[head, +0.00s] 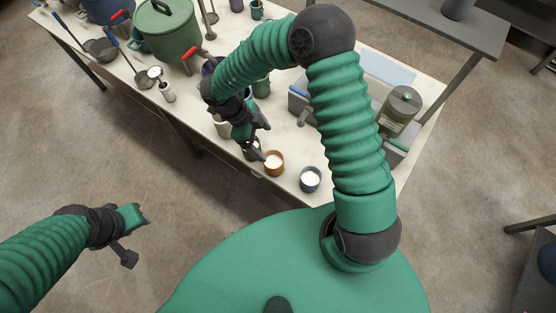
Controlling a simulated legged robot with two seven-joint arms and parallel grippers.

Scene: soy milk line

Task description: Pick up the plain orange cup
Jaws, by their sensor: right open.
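The plain orange cup (274,163) stands upright near the front edge of the table, with pale contents visible at its top. My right gripper (263,141) is open just behind and to the left of the cup. One dark fingertip is close to its rim; I cannot tell whether it touches. My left gripper (138,237) is open and empty over the floor, away from the table.
A blue-grey cup (310,179) stands to the right of the orange cup. A green cup (261,87) is behind my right gripper, and a pale cup (221,128) is partly hidden by it. A green-lidded container (400,108) stands at the right.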

